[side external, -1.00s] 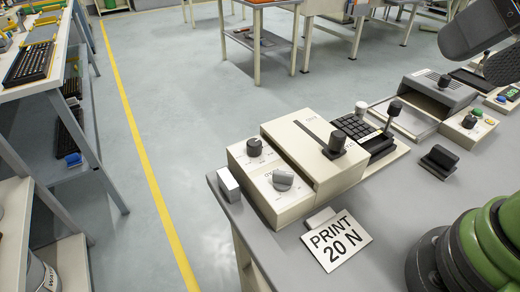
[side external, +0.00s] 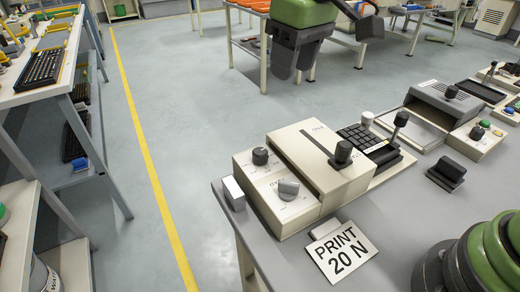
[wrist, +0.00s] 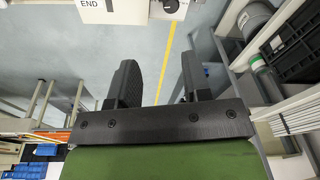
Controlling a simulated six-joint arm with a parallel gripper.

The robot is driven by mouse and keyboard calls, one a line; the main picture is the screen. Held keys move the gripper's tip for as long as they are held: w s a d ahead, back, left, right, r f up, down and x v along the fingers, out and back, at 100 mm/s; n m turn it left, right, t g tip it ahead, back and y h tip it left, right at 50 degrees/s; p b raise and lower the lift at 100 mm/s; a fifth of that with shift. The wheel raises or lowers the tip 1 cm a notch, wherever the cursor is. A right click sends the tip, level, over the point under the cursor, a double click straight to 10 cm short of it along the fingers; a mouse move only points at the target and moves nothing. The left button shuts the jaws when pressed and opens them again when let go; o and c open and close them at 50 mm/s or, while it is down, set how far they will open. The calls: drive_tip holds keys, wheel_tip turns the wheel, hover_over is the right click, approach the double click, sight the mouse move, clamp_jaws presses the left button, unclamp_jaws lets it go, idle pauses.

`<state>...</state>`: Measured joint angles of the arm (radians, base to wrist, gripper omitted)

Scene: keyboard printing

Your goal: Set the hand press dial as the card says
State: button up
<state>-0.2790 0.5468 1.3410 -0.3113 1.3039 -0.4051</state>
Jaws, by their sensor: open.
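The beige hand press (side external: 318,178) stands at the table's front left corner, with a black-knobbed lever (side external: 343,152) in its top slot. Its front panel has a black dial (side external: 260,156) and a larger grey dial (side external: 288,189); their scale marks are too small to read. The white card (side external: 342,250) in front reads "PRINT 20 N". My gripper (side external: 295,62) is open and empty, high up and apart from the press. In the wrist view my gripper (wrist: 158,72) points its two spread fingers toward a pale panel edge and a partly cut-off dial (wrist: 171,6).
A small white-topped block (side external: 234,193) sits left of the press. A black keypad (side external: 361,137), a black handled block (side external: 446,174) and a grey-topped machine (side external: 444,100) stand to the right. The table (side external: 400,215) is bare between card and block.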

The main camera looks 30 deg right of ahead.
drive_tip(key=n+g+h, duration=0.1)
drive_tip(key=n, duration=0.1)
hover_over(260, 151)
wheel_tip(260, 151, down, 9)
drive_tip(key=shift+f, duration=0.15)
wheel_tip(260, 151, down, 10)
drive_tip(key=shift+r, duration=0.1)
drive_tip(key=c, duration=0.6)
